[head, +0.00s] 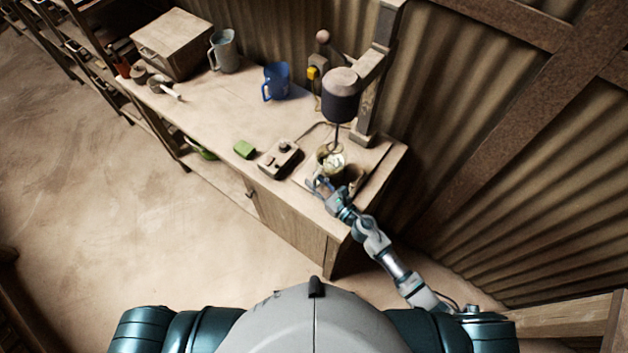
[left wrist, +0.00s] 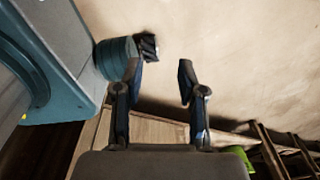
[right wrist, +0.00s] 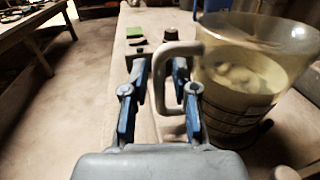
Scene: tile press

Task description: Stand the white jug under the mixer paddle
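In the right wrist view, the open fingers (right wrist: 160,72) straddle the handle with visible gaps. My left gripper (left wrist: 157,75) is open and empty, away from the bench top.
A blue jug (head: 277,82) stands between the pale jug and the mixer. A control box (head: 280,158) and a green block (head: 244,149) lie near the front edge. A wooden box (head: 172,42) is at the far left. The bench middle (head: 225,110) is clear.

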